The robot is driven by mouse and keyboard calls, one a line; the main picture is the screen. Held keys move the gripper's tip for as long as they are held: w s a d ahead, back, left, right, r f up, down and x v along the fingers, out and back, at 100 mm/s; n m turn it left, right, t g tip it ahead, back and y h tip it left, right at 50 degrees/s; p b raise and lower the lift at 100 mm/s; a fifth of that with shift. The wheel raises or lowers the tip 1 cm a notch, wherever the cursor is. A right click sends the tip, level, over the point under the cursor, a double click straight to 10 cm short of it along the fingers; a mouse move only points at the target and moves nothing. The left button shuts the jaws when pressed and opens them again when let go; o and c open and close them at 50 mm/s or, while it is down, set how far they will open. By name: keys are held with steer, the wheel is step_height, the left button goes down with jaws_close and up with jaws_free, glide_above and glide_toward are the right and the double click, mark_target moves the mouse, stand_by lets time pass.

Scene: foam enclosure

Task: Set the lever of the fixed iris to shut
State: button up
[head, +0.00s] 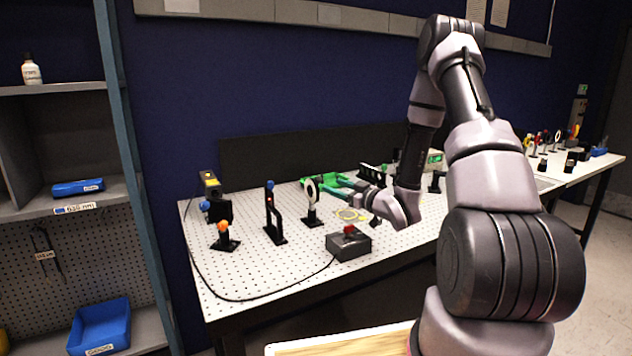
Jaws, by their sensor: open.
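A pale ring on a short black post (311,190) stands on the perforated table top, left of the middle. It looks like the iris, but its lever is too small to make out. My gripper (322,186) has green fingers and is open. It reaches in from the right and appears close to the ring, beside or behind it. I cannot tell whether it touches the ring. Nothing shows between the fingers.
A black box with a red button (348,246) stands in front, its cable looping left. A tall post with a blue knob (271,215), an orange-knobbed mount (224,237) and a black-and-yellow device (214,198) stand left. A yellow ring marking (350,214) lies on the table. The front-left surface is mostly clear.

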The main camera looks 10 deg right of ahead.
mark_target(321, 180)
steer(key=x, duration=0.8)
steer(key=shift+w+a, duration=0.15)
steer(key=shift+w, duration=0.15)
jaws_close()
stand_by(1.0)
